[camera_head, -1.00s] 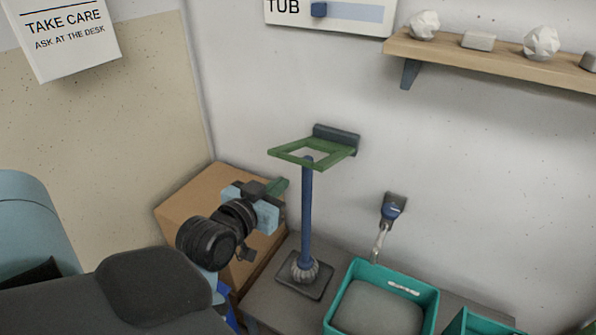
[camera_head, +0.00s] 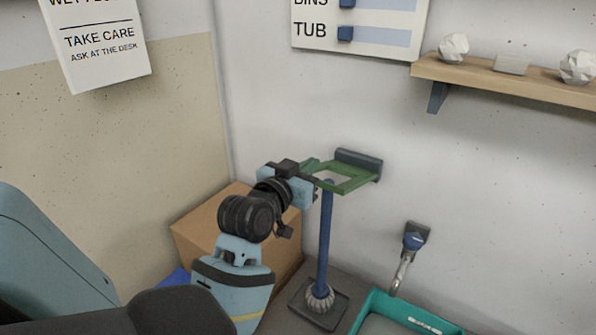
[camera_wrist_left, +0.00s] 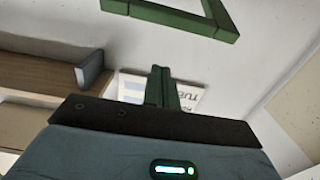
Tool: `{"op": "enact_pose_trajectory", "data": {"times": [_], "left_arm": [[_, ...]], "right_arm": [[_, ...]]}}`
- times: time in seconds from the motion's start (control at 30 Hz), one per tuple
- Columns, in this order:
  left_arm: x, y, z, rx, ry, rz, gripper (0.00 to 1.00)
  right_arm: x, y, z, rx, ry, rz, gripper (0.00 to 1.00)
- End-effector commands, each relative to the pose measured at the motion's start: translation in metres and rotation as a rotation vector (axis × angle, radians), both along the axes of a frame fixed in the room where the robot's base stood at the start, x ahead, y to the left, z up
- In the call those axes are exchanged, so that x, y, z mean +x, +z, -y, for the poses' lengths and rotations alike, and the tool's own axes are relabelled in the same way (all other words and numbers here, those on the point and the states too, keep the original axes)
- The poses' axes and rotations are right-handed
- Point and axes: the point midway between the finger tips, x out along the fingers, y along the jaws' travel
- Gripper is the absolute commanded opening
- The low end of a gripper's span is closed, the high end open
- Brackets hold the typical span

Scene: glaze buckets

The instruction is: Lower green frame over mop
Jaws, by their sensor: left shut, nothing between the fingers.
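The green frame (camera_head: 350,184), a flat open square, juts from a dark wall bracket (camera_head: 358,163). The mop (camera_head: 324,240) stands upright below it, with a blue pole and a grey head on a dark square base. The pole's top shows at the frame's opening; I cannot tell whether it passes through. My left gripper (camera_head: 311,171) is at the frame's left side, its dark green fingers shut and empty, overlapping the frame in this view. In the left wrist view the shut fingers (camera_wrist_left: 162,86) are apart from the frame (camera_wrist_left: 175,18). My right gripper is not in view.
A cardboard box (camera_head: 200,232) stands behind my left arm. A teal tub (camera_head: 375,310) is at the lower right, below a wall-hung brush (camera_head: 414,240). A wooden shelf (camera_head: 500,77) with pale objects is at the upper right. Bare wall surrounds the bracket.

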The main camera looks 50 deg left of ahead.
Motion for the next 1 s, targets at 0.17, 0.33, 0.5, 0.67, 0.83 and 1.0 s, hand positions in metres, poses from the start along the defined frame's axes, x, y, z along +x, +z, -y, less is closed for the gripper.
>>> {"op": "enact_pose_trajectory", "data": {"times": [0.17,0.33,0.5,0.67,0.83,1.0], "left_arm": [[0.027,0.000,-0.007,-0.001,0.000,0.001,0.00],[0.024,-0.020,-0.006,-0.003,-0.001,-0.002,0.00],[0.019,-0.033,-0.005,-0.001,0.000,-0.001,0.00],[0.016,-0.039,-0.004,0.000,0.000,0.000,0.00],[0.016,-0.039,-0.004,0.000,0.000,0.000,0.00],[0.016,-0.039,-0.004,0.000,0.000,0.001,0.00]], "right_arm": [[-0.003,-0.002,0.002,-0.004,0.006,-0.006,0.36],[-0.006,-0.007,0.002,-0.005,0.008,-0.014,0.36],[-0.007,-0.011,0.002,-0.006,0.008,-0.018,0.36],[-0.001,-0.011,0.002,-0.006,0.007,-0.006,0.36],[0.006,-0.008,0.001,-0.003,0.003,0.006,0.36],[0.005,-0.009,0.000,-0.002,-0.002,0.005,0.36]]}}
